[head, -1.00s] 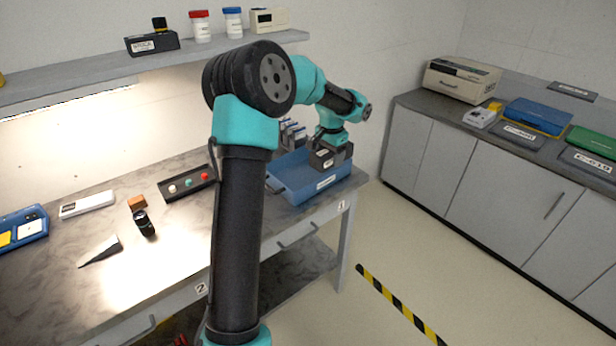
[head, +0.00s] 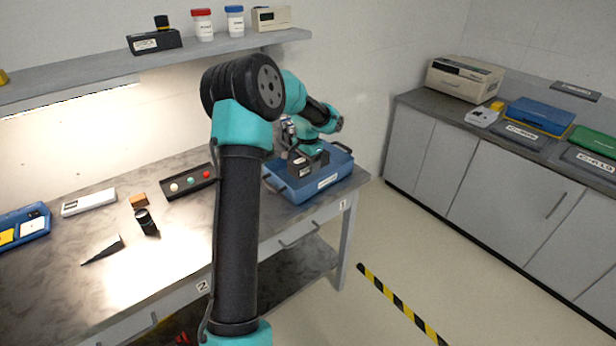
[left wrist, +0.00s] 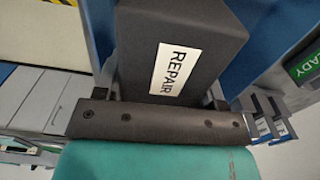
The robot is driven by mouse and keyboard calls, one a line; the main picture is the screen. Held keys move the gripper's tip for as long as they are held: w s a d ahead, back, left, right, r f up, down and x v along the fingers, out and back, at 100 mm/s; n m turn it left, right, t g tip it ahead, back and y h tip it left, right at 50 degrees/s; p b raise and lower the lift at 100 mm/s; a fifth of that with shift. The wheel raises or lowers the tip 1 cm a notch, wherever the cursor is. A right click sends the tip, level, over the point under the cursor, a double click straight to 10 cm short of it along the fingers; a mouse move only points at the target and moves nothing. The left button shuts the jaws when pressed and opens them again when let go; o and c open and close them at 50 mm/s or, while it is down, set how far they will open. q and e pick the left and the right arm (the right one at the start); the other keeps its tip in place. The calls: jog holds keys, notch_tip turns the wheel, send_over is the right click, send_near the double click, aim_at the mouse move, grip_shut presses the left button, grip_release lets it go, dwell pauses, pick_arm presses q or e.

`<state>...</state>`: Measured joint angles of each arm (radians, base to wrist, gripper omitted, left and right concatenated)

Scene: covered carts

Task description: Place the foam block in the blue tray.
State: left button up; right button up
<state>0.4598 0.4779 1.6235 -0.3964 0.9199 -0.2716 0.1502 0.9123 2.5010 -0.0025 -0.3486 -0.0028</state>
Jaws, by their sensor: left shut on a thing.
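The foam block (head: 308,163) is dark grey and box-shaped, with a white label. In the left wrist view the foam block (left wrist: 206,38) fills the middle, and its label reads REPAIR. My left gripper (head: 308,150) is shut on it, with a finger at each side. The blue tray (head: 322,184) stands at the right end of the workbench, with dark handles. The gripper and block are over the tray's inside. I cannot tell whether the block touches the tray floor. My right gripper is out of view.
Several small upright items (head: 287,130) stand close behind the gripper. A black strip with coloured buttons (head: 190,182) lies left of the tray. The bench front is mostly clear.

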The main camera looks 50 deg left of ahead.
aim_at(308, 182)
pick_arm(q)
jog(key=shift+f, duration=1)
jog(key=shift+f, duration=0.1)
jog(key=shift+f, duration=1.75)
jog(key=shift+f, duration=0.15)
jog(key=o, duration=0.9)
notch_tip(308, 182, up, 12)
jog(key=shift+r, duration=0.15)
